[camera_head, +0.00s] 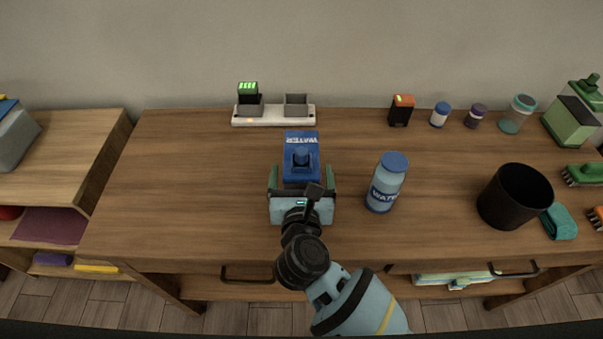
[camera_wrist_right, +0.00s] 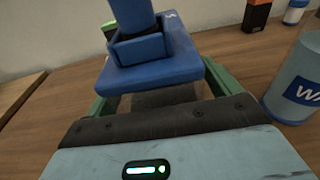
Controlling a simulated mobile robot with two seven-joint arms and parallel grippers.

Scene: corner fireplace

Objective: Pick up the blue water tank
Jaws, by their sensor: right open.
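The blue water tank (camera_head: 301,143) stands on the wooden table, with white WATER lettering and a raised blue knob-like part on top. In the right wrist view the tank (camera_wrist_right: 165,70) fills the upper middle. My right gripper (camera_head: 300,178) is open at the tank's near side, its green fingers to the left and right. In the wrist view the gripper (camera_wrist_right: 158,92) has its fingers reaching along the tank's lower sides. The fingertips are partly hidden by the tank, so I cannot tell whether they touch it. My left gripper is not in view.
A water bottle (camera_head: 386,184) with a blue cap stands close to the right. A white charger (camera_head: 273,120) sits behind the tank. A black bin (camera_head: 515,197), small jars and a battery (camera_head: 401,110) are further right. The table's left part is clear.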

